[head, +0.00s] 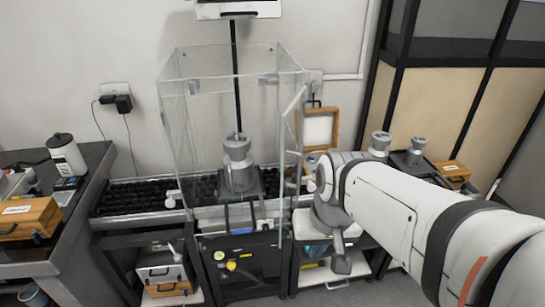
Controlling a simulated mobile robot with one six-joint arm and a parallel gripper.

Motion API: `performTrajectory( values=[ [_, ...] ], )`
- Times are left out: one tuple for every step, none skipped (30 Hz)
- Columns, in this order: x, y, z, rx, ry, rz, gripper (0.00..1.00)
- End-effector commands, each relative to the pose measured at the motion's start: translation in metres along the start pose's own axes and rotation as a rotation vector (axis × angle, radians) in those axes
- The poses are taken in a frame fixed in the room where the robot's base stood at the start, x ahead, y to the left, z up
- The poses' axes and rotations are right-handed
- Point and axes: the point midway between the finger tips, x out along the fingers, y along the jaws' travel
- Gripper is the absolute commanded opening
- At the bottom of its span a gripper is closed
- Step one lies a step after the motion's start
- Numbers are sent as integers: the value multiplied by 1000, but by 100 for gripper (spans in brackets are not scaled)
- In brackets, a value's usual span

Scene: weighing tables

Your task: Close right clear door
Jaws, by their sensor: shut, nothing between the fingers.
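The clear weighing enclosure (215,75) stands on the middle table around a grey weight (238,165). The right clear door (292,120) is a transparent panel on the enclosure's right side, seen nearly edge-on. It appears swung outward, but its exact angle is hard to tell. A small pale handle shows low on that side, close to my gripper. My gripper (311,182) is at the end of my white arm, just right of the door's lower part. It is shut and mostly hidden by my wrist; I cannot tell whether it touches the door.
A left handle (173,199) sits low on the enclosure's left side. A wooden frame (320,128) stands behind my wrist. Grey weights (416,150) and a wooden box (453,170) stand at the right.

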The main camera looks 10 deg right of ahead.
Motion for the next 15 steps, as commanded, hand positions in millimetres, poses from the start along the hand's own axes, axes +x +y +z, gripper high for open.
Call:
performTrajectory(
  values=[
    [5,6,-1,74,-57,-26,0],
    [8,6,-1,124,-94,-47,0],
    [13,6,-2,198,-150,-81,0],
    [16,5,-2,258,-196,-111,0],
    [20,3,-3,323,-244,-143,0],
    [24,2,-6,411,-308,-189,0],
    [27,1,-8,479,-355,-225,0],
    [29,0,-11,544,-400,-262,0],
    [32,-1,-16,632,-459,-314,0],
    [34,-1,-20,697,-502,-355,0],
    [36,-1,-26,762,-543,-397,0],
    [38,0,-33,847,-598,-455,0],
    [40,2,-39,910,-637,-500,0],
    [41,4,-46,974,-675,-547,0],
    [43,9,-56,1055,-723,-613,0]
  ],
)
